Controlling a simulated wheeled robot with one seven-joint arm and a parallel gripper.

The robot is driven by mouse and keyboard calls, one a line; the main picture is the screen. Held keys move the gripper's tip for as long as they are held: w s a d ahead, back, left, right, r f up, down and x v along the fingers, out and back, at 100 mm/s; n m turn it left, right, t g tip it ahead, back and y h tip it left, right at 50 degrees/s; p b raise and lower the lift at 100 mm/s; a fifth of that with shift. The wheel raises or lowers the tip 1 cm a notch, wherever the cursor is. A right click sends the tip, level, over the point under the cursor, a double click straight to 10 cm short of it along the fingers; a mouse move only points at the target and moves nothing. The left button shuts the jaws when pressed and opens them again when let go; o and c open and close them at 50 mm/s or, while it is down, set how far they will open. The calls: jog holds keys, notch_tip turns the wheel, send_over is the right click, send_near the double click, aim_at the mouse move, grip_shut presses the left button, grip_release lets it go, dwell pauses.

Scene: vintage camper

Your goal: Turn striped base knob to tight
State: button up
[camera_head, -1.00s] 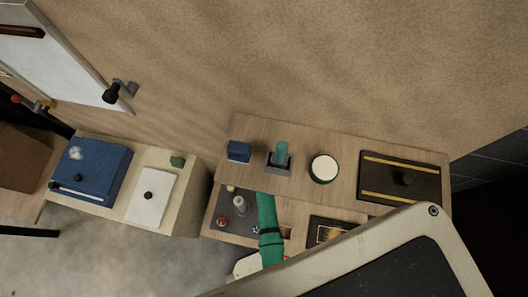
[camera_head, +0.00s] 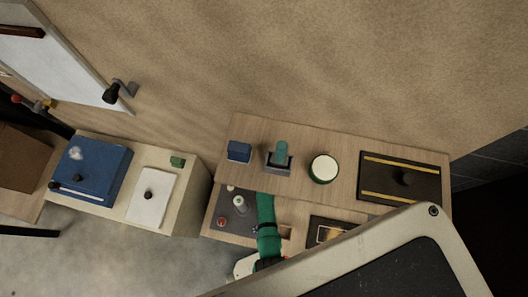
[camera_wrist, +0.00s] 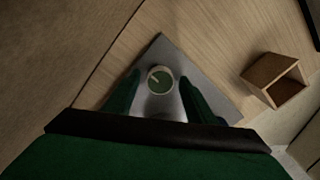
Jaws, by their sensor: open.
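A dark board with yellow stripes (camera_head: 375,190) lies at the right of the wooden top in the head view. A black knob (camera_head: 405,179) stands on it. In the wrist view, my gripper (camera_wrist: 160,80) is open, its green fingers apart on either side of a round knob (camera_wrist: 160,85). That knob has a green face, a pale rim and a pale pointer mark, and sits on a grey plate (camera_wrist: 165,52). I cannot tell whether the fingers touch it. No stripes show there. My green arm (camera_head: 266,212) reaches over the lower shelf in the head view.
A small open wooden box (camera_wrist: 272,77) stands right of the grey plate. A blue block (camera_head: 239,151), a teal lever (camera_head: 281,153) and a round cream-topped piece (camera_head: 323,168) stand on the upper shelf. A pale panel of my body hides the lower right.

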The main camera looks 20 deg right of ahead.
jog(key=c, duration=1)
jog(key=shift+c, duration=0.2)
